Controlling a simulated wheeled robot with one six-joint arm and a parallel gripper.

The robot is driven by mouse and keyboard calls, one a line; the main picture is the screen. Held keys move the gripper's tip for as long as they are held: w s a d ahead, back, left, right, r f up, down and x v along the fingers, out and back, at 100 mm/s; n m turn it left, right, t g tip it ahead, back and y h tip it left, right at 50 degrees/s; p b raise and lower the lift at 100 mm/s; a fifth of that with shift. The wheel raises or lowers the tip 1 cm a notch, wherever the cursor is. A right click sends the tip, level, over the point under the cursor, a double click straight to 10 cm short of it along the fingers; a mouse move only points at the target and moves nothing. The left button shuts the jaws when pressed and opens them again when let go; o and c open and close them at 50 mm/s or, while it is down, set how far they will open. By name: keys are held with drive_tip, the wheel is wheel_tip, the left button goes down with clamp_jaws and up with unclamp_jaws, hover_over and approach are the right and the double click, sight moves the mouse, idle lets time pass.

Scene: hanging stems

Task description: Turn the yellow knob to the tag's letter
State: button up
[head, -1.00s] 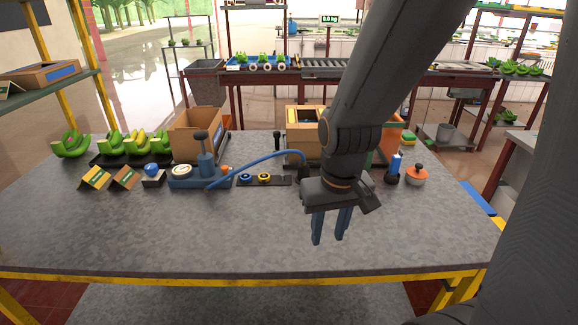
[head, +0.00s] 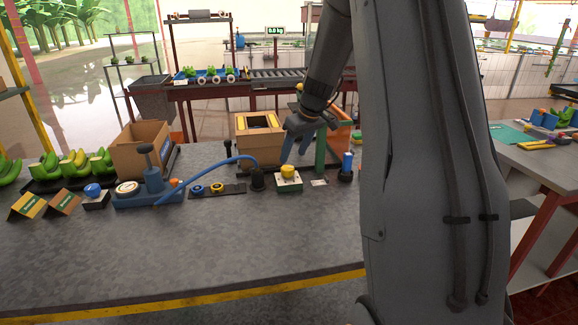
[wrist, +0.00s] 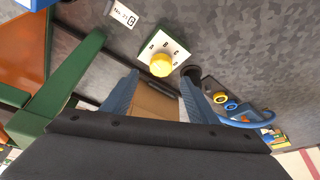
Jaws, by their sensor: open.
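The yellow knob (head: 288,171) sits on a small box with a white dial plate (head: 290,184) on the grey table. In the wrist view the knob (wrist: 161,65) is at the front edge of the dial plate (wrist: 163,42), which carries small dark letters; I cannot tell where the knob points. A white tag (head: 319,183) lies to the right of the box. In the wrist view the tag (wrist: 123,15) has "No." print and a boxed letter, perhaps C. My gripper (head: 295,155) is open and empty, just above the knob and apart from it.
A dark cup-like stand (head: 257,180) with a blue hose is left of the box. A green post (head: 320,152) and a blue-topped bottle (head: 347,166) stand to the right. A cardboard box (head: 258,142) is behind. The table's front is clear.

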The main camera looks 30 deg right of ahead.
sight(288, 168)
drive_tip(key=shift+p+x, duration=0.7)
drive_tip(key=shift+x, duration=2.5)
drive_tip(key=shift+c, duration=0.2)
drive_tip(key=c, duration=1)
